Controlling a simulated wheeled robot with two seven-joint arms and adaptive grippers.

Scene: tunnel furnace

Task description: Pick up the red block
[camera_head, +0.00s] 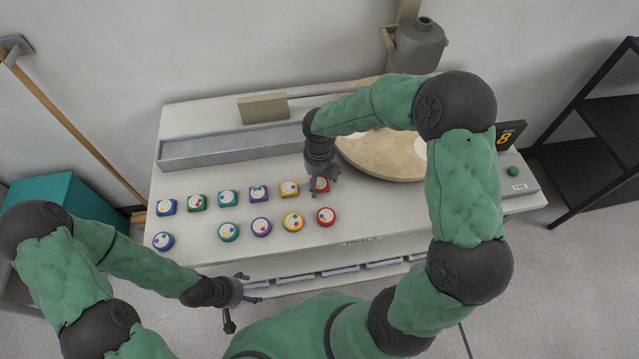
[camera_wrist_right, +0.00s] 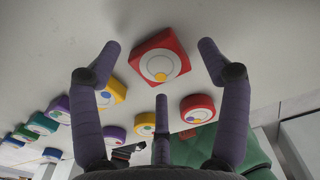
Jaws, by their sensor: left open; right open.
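The red square block (camera_head: 322,185), with a white round dial on top, stands at the right end of the back row on the white table. It is partly hidden by my right gripper in the head view. In the right wrist view the red square block (camera_wrist_right: 178,48) lies just past the spread fingers. My right gripper (camera_head: 318,191) is open and empty above it, with fingers apart from it. A red round block (camera_head: 325,217) sits in front of it and also shows in the right wrist view (camera_wrist_right: 197,101). My left gripper (camera_head: 240,300) is open and empty off the table's front edge.
Several coloured blocks stand in two rows to the left, with a yellow square block (camera_head: 289,189) nearest. A grey metal trough (camera_head: 230,147) and a round tan board (camera_head: 370,160) lie behind. The table's front right is clear.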

